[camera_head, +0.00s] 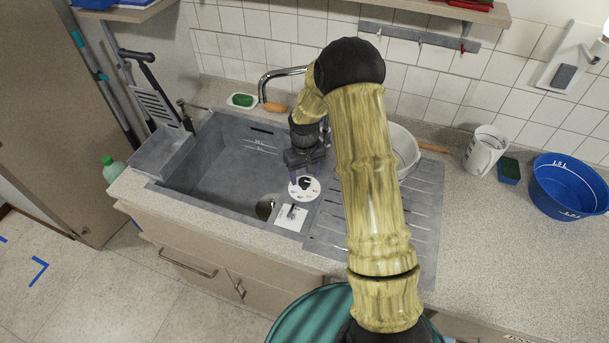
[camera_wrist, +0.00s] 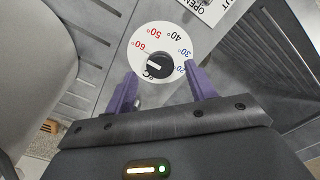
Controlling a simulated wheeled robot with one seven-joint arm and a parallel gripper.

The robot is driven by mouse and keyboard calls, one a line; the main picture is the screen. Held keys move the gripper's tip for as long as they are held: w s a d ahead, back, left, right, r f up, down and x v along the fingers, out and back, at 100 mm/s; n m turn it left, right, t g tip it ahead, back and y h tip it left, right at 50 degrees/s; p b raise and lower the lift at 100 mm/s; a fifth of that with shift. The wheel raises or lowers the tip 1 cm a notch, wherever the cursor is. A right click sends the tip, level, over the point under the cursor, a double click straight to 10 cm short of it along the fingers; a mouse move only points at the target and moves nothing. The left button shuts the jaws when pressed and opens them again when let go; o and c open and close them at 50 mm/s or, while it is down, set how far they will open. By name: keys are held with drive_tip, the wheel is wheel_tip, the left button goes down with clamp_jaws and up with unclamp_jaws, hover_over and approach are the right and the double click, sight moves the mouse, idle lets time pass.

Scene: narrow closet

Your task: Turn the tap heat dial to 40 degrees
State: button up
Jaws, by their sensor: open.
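The tap heat dial is a white disc (camera_wrist: 168,40) with a black knob (camera_wrist: 154,68) at its middle. Red 60 and 50, a dark 40 and blue 30 and 20 run around it. A pale line on the knob lies toward its left side, just below the 60 mark. The dial also shows in the head view (camera_head: 313,192), by the sink's right side. My gripper (camera_wrist: 162,78) is open, its purple fingers apart on either side of the dial's lower part. In the head view my gripper (camera_head: 304,170) hangs over the dial and partly hides it. Contact cannot be told.
A white plate (camera_head: 289,217) with a black lever and lettering sits beside the dial. The sink basin (camera_head: 215,165) lies left, the ribbed drainboard (camera_head: 412,220) right. Counter at right holds a blue bowl (camera_head: 565,195).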

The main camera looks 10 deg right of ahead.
drive_tip(key=shift+f, duration=1.05)
drive_tip(key=shift+c, duration=0.2)
drive_tip(key=c, duration=0.9)
